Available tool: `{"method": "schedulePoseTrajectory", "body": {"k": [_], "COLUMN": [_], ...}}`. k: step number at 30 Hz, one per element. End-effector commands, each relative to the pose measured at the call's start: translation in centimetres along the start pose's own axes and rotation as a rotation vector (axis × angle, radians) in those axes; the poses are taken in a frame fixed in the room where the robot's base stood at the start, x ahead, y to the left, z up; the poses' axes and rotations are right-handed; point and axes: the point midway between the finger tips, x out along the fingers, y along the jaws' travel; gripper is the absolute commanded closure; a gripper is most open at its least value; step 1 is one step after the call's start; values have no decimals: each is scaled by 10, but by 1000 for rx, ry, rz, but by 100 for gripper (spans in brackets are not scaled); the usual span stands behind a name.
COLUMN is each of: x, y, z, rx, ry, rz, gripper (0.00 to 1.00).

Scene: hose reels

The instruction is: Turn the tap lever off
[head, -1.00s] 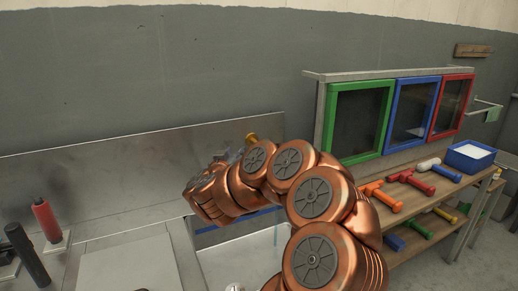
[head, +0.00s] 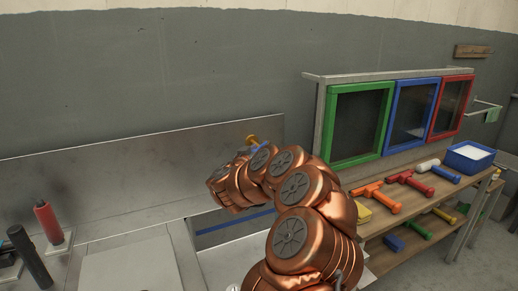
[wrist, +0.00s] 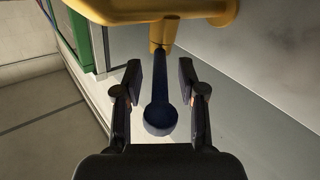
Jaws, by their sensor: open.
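The yellow tap (wrist: 160,10) fills the top of the wrist view. Its dark blue lever (wrist: 160,112) hangs between the two black fingers of my gripper (wrist: 160,80), its round end toward the palm. My gripper is open, with a gap on either side of the lever. In the head view the tap (head: 251,139) shows as a small yellow knob at the wall-side panel, with a bit of blue lever (head: 257,148) beside it. My copper arm hides my gripper there.
A metal sink counter (head: 128,262) lies at the left with a red cylinder (head: 47,222) and a dark one (head: 28,257). At the right stand green, blue and red framed windows (head: 361,122) above a wooden shelf (head: 403,222) with coloured mallets and a blue bin (head: 470,157).

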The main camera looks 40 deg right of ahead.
Motion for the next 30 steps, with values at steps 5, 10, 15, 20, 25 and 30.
{"method": "schedulePoseTrajectory", "body": {"k": [5,10,15,20,25,30], "x": [3,3,3,2,2,2], "y": [0,0,0,0,0,0], "z": [0,0,0,0,-1,-1], "rx": [0,1,1,1,1,1], "ry": [0,0,1,1,1,1], "rz": [-1,-1,-1,-1,-1,-1], "gripper": [60,61,78,95,100,100]}}
